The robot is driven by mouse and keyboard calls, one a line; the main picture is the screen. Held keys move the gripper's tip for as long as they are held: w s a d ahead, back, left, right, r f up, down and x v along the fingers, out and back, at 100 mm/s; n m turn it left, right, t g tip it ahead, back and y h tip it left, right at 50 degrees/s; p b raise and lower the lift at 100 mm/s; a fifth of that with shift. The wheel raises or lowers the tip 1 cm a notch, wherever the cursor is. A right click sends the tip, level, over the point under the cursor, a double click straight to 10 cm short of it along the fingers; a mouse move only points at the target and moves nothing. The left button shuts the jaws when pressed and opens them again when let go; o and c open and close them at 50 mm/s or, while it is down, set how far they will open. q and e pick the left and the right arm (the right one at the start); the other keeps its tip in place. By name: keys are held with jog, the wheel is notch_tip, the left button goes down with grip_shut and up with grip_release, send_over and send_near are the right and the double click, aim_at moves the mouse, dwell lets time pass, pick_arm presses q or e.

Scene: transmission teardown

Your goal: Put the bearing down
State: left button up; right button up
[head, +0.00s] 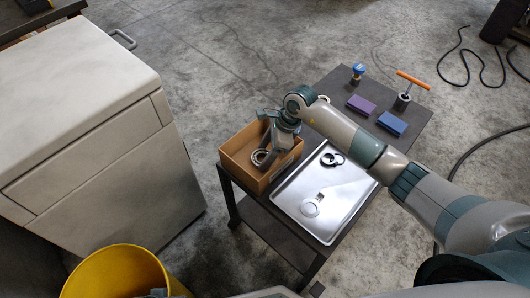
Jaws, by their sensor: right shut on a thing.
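My right gripper (264,158) reaches down into the open cardboard box (234,167) at the left end of the dark table. It is shut on the bearing (258,155), a small grey metal ring at the fingers, low inside the box walls. The fingers and wrist hide part of the ring, and I cannot tell whether it touches the box floor.
A metal tray (340,208) beside the box holds dark rings (331,159), a pale ring (310,209) and a small piece. Purple (361,105) and blue (392,123) blocks, a blue-topped part (358,72) and an orange-handled tool (413,80) stand behind. A yellow bin (118,272) is at lower left.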

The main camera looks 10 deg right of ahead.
jog(key=o, duration=0.8)
pick_arm(q)
jog(key=shift+w+r, duration=0.1)
jog(key=shift+r, duration=0.25)
pick_arm(e)
jog(key=o, duration=0.5)
jog(key=shift+c, duration=0.2)
jog(key=shift+r, duration=0.2)
pick_arm(q)
jog(key=shift+r, duration=0.5)
jog(key=shift+s, duration=0.3)
pick_arm(e)
jog(key=v, duration=1.1)
jog(key=shift+r, duration=0.4)
pick_arm(q)
jog(key=shift+f, duration=0.15)
pick_arm(e)
jog(key=shift+s+d, duration=0.1)
